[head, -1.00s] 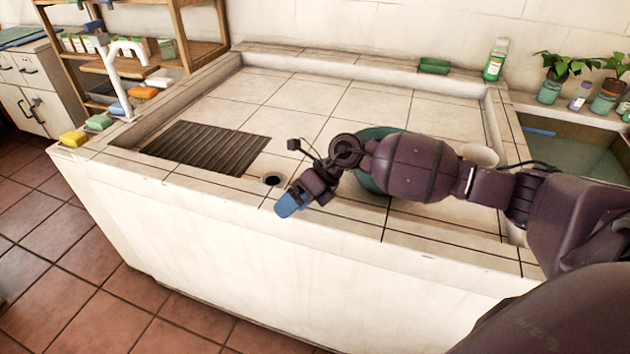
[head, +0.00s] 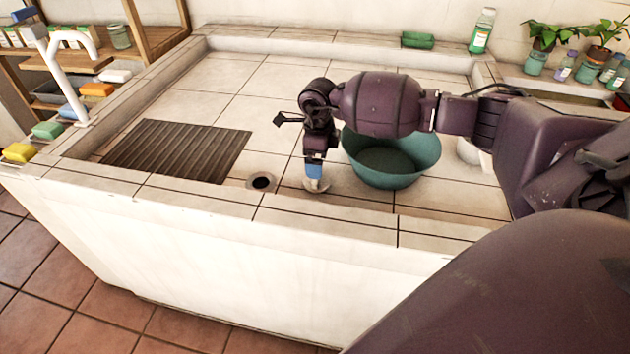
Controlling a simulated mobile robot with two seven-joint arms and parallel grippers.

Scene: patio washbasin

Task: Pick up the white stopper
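The white stopper (head: 318,186) is a small pale disc on the tiled basin floor, right of the dark round drain hole (head: 261,182). My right gripper (head: 315,174) points down with its blue fingertips right over the stopper, touching it or nearly so. The fingertips and wrist cover the upper part of the stopper. I cannot tell whether the fingers are open or closed on it. My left gripper is not in view.
A green bowl (head: 390,165) stands close right of my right gripper, partly behind my arm. A ribbed dark drainboard (head: 175,150) lies left of the drain. The basin's raised front rim (head: 330,230) runs before the gripper. Back left tiles are clear.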

